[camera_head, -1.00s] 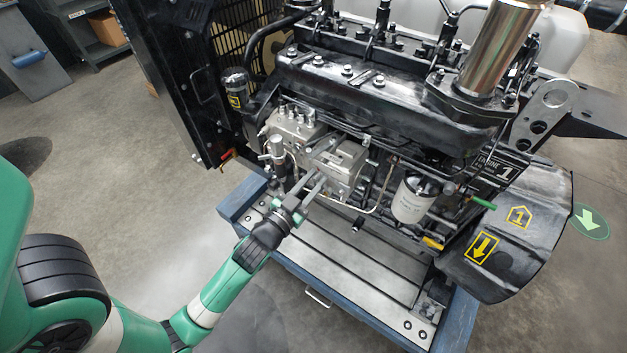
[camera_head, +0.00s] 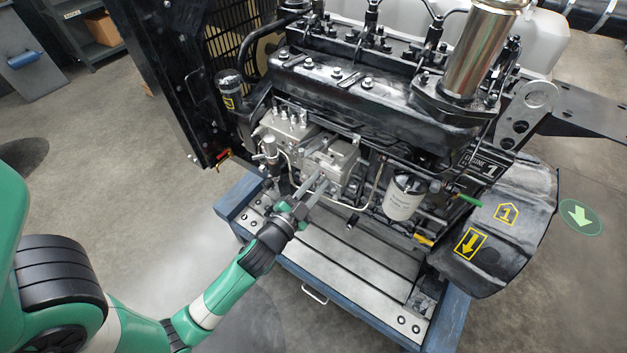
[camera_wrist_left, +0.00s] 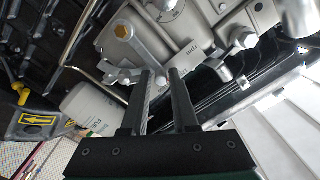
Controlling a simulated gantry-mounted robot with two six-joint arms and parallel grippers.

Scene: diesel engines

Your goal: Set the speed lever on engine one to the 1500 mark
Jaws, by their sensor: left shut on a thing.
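Engine one (camera_head: 380,90) stands on a blue-edged base and carries a yellow 1 label. Its silver pump housing (camera_head: 333,160) faces my left arm. In the left wrist view a grey lever (camera_wrist_left: 147,47) on the housing runs down to my left gripper (camera_wrist_left: 161,72), and the fingers are shut on its end. In the head view my left gripper (camera_head: 318,186) reaches the front of the housing, hiding the lever end. A white plate marked rpm (camera_wrist_left: 196,60) sits beside the fingers; the 1500 mark cannot be read. My right gripper is not in view.
A white filter (camera_head: 403,198) and a green handle (camera_head: 468,201) are right of the housing. A thin metal pipe (camera_wrist_left: 82,35) passes near the lever in the wrist view. The base's metal deck (camera_head: 345,262) below is clear.

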